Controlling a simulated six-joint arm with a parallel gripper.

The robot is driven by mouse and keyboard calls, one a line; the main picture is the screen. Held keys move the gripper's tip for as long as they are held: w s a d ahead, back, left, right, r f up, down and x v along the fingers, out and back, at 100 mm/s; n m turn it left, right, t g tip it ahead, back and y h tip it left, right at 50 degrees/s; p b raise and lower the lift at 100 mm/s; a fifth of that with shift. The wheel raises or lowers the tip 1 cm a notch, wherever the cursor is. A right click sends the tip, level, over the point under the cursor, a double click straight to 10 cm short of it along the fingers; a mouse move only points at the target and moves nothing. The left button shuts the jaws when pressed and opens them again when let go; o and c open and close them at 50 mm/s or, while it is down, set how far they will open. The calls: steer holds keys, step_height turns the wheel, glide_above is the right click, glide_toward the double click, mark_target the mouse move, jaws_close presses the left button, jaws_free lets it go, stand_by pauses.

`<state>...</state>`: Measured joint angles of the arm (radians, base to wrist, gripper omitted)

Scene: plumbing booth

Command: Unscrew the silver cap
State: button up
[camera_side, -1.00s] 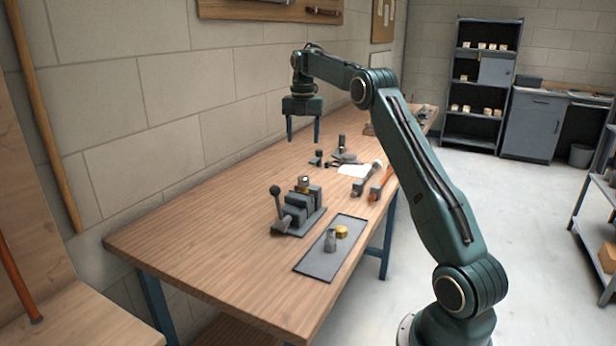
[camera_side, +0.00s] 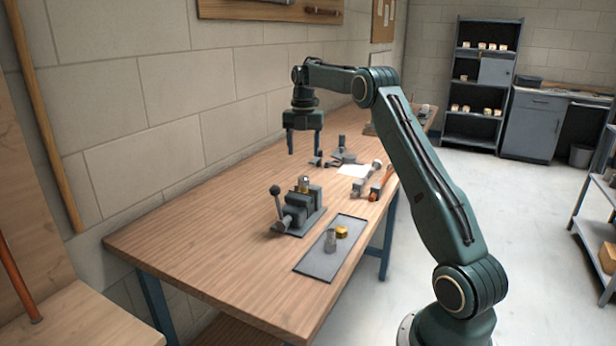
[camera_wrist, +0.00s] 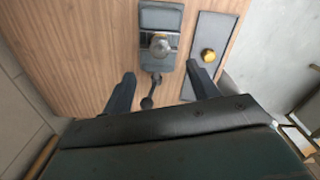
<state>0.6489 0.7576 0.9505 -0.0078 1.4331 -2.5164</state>
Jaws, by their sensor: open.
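A silver cap (camera_wrist: 160,45) with a hex-like outline sits on a fitting in the jaws of the grey vise (camera_wrist: 161,18). In the side view the fitting (camera_side: 304,183) sticks up from the vise (camera_side: 299,210), and its top is too small to read clearly. My gripper (camera_side: 304,152) points down, open and empty, above the bench and beyond the vise. In the wrist view my gripper (camera_wrist: 161,72) has its two fingers wide apart, with the cap ahead of the gap between them. The fingers are clear of the cap.
A dark tray (camera_side: 316,267) right of the vise holds a brass piece (camera_side: 341,232) and a grey cylinder (camera_side: 330,241). The vise handle (camera_side: 275,191) rises at its left. Several tools and a white sheet (camera_side: 354,171) lie farther back. The bench's near left part is clear.

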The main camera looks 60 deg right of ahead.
mark_target(303, 177)
steer(key=shift+f, duration=4.3)
steer(key=shift+c, duration=0.2)
steer(key=c, duration=1)
steer(key=o, duration=1.9)
steer(key=shift+r, duration=0.15)
steer(key=shift+r, duration=2.4)
